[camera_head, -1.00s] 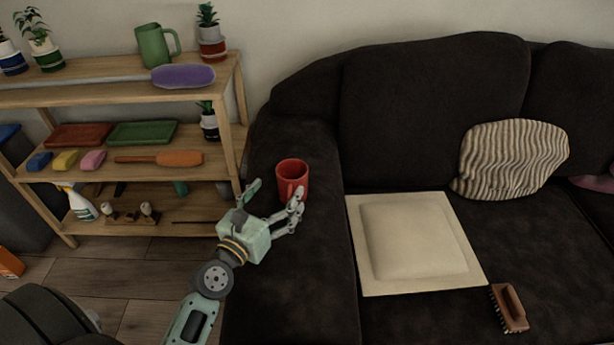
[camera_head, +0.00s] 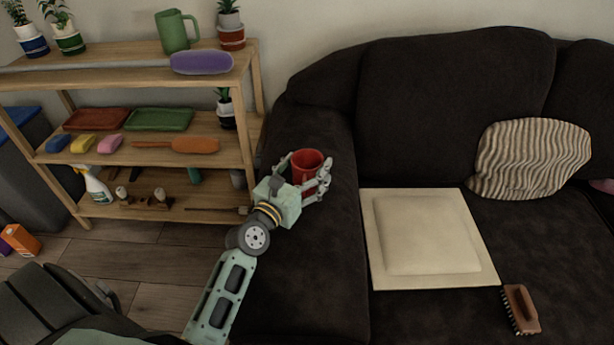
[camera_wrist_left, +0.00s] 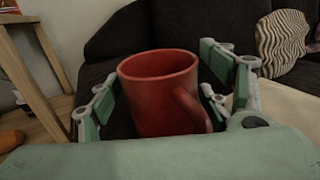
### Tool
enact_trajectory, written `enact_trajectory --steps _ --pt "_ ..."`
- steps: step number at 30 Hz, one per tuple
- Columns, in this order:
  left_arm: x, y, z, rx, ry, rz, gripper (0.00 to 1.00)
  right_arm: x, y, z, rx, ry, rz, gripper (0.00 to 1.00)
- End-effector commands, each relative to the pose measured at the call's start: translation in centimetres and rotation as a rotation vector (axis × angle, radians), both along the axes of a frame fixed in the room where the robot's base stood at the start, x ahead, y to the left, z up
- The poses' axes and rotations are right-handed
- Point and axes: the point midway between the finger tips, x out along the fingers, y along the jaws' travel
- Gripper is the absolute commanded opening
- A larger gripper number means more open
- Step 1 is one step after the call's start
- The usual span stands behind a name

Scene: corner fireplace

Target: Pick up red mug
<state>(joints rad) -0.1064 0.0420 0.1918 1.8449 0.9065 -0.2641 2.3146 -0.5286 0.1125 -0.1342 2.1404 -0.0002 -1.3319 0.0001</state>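The red mug (camera_head: 307,163) stands upright on the arm of the dark sofa (camera_head: 290,255). My left gripper (camera_head: 306,176) is around the mug, with one finger on its left side and fingers on its right side. In the left wrist view the mug (camera_wrist_left: 160,92) sits between the open fingers, its handle toward the lower right. A gap shows between the left finger and the mug there. The right fingers are close to the mug and handle, and contact is unclear. My right gripper is not in view.
A wooden shelf (camera_head: 150,216) with plants, a green pitcher (camera_head: 175,31) and brushes stands left of the sofa arm. A cream square panel (camera_head: 480,270), a brown brush (camera_head: 521,310) and a striped cushion (camera_head: 530,158) lie on the sofa. The sofa arm in front of the mug is clear.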

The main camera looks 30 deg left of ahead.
Motion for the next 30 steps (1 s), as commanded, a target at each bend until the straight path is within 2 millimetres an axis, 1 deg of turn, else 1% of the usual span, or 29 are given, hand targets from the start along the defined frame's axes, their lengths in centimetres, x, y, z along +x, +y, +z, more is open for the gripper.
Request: enact_trajectory --steps 1,2,16,28,29,30 --pt "0.0 0.0 0.0 0.000 0.000 0.000 0.64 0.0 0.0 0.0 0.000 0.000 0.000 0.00" --pt "0.0 0.0 0.0 0.000 0.000 0.000 0.61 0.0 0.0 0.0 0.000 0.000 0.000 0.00" --pt "0.0 0.0 0.0 0.000 0.000 0.000 0.20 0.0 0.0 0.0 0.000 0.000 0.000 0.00" --pt "0.0 0.0 0.6 -0.001 -0.004 0.001 0.20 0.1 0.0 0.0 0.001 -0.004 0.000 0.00" --pt "0.0 0.0 0.7 -0.001 -0.004 0.001 0.20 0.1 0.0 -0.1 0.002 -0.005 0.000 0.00" --pt "0.0 0.0 1.0 -0.001 -0.004 0.000 0.20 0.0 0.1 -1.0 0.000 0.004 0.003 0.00"
